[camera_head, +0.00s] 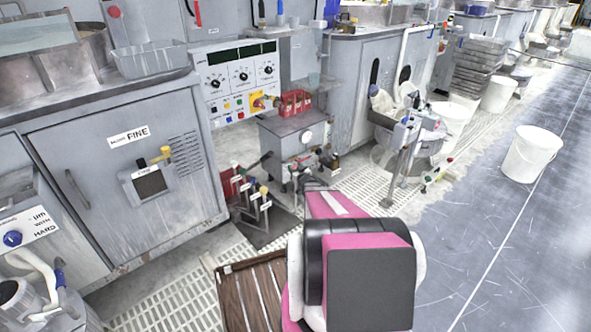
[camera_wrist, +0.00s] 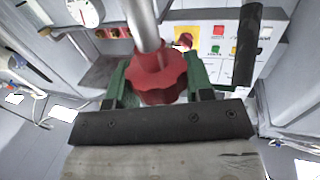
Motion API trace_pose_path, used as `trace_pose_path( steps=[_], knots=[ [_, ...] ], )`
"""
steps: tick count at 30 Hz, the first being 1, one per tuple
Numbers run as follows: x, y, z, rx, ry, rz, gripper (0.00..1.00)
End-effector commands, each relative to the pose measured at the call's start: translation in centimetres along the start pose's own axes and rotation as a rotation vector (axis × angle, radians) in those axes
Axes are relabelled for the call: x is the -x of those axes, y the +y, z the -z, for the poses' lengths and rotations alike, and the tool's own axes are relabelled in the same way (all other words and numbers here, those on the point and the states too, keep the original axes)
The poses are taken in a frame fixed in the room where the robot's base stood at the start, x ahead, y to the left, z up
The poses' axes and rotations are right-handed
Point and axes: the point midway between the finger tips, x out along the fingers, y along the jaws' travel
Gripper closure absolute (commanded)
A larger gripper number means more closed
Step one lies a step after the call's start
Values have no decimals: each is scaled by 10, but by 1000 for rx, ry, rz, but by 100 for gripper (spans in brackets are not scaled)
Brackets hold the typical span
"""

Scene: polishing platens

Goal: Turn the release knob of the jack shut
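The red lobed release knob (camera_wrist: 160,82) fills the middle of the wrist view, at the end of a bright metal rod. My gripper (camera_wrist: 158,85) has its green fingers on both sides of the knob, and they appear to press against its edges. The exact contact is partly hidden by the knob's lobes. In the head view the jack area (camera_head: 298,172) lies just past my pink arm, and my arm hides the fingers and the knob.
A metal stand (camera_head: 400,160) is to the right. Open floor with a white bucket (camera_head: 532,155) lies farther right.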

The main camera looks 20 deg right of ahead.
Motion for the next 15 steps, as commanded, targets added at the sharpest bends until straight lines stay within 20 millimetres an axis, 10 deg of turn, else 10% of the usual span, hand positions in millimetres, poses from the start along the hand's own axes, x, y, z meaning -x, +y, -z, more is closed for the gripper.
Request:
trace_pose_path(
  steps=[15],
  knots=[
    [1,-1,0,0,-1,-68,76]
  ],
)
